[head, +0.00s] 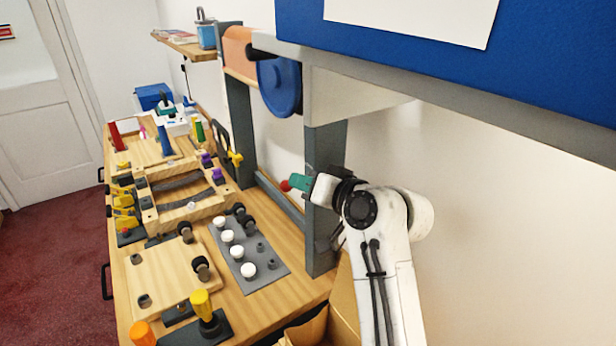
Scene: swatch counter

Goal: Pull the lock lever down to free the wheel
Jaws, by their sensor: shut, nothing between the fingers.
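A blue wheel (281,87) hangs under the grey beam at the top of the frame. A small red knob (285,186) shows beside the grey post; it looks like the end of the lock lever, whose arm I cannot make out. My gripper (297,182), with teal fingers, is shut and empty in front of the post, just right of the red knob. I cannot tell whether the fingertips touch the knob. The wheel is well above my gripper.
The grey post (325,215) stands close to my gripper. A grey plate (247,255) with white knobs and a wooden board (165,278) lie on the counter. A yellow-handled piece (202,305) stands at the front, beside an open cardboard box (345,298).

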